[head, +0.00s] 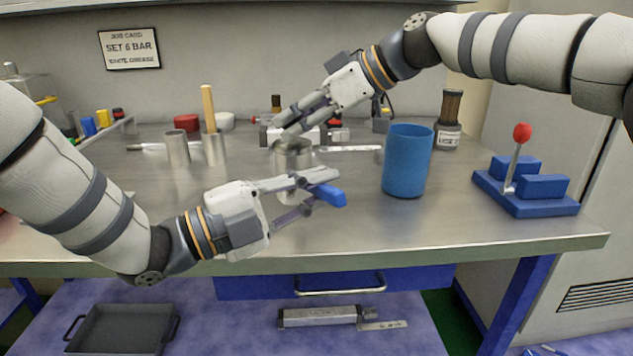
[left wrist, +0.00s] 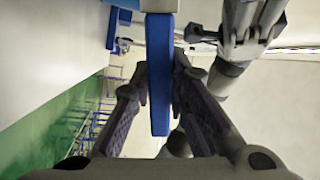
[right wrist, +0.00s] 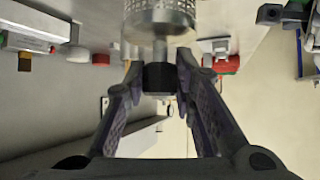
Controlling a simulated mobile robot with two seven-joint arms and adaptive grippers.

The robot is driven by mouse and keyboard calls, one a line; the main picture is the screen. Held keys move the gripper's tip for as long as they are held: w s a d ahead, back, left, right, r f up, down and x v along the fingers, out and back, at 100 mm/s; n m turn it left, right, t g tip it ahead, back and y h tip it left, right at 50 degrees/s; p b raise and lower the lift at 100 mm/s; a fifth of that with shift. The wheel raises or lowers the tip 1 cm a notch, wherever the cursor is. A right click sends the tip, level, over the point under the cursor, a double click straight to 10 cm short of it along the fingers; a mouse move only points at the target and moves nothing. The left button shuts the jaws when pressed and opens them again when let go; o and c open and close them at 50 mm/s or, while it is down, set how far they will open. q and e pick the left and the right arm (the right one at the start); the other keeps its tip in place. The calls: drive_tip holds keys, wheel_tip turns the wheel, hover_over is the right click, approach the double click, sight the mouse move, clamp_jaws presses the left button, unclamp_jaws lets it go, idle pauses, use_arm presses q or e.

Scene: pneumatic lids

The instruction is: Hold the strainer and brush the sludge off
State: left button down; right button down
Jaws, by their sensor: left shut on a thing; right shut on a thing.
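The strainer (head: 293,155) is a metal cylinder held above the front middle of the bench. My right gripper (head: 283,124) is just above it, shut on its black knob (right wrist: 157,77). The perforated metal body (right wrist: 160,18) shows beyond the fingers in the right wrist view. My left gripper (head: 322,186) is shut on the blue brush handle (head: 328,195), which also shows in the left wrist view (left wrist: 160,80). The left fingers overlap the strainer's lower part in the head view. The bristles are hidden, and I cannot tell whether they touch. I cannot make out sludge.
A blue fixture (head: 525,185) with a red-knobbed lever is at the right. Metal cups (head: 177,150) stand at the left. A dark tray (head: 120,330) is below the bench.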

use_arm(q)
drive_tip(key=shift+w+f, duration=0.1)
drive_tip(key=shift+f, duration=0.55)
